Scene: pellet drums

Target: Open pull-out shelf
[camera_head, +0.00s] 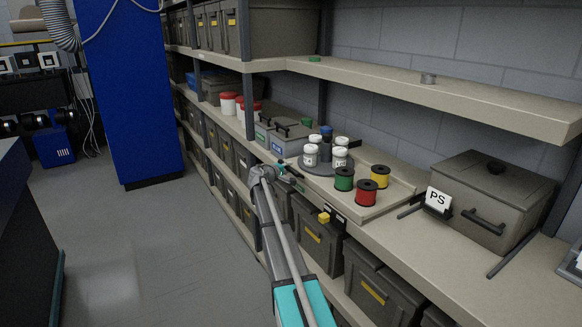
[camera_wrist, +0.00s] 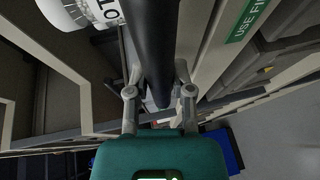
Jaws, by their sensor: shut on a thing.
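The pull-out shelf (camera_head: 397,198) is a beige board on the long shelf unit. It carries a grey round turntable with white jars, and green, red and yellow spools. My gripper (camera_head: 284,174) is at the shelf's front edge, near its left end. In the wrist view my gripper (camera_wrist: 160,78) has its two fingers on either side of a thick black handle bar (camera_wrist: 150,35) and is shut on it. In the head view my gripper and arm hide most of this bar.
Grey bins (camera_head: 318,238) fill the level below. A grey lidded box (camera_head: 490,200) marked PS stands to the right. Grey boxes (camera_head: 283,136) stand behind my gripper. A blue column (camera_head: 125,90) rises at the left. The grey floor (camera_head: 150,250) left of my arm is clear.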

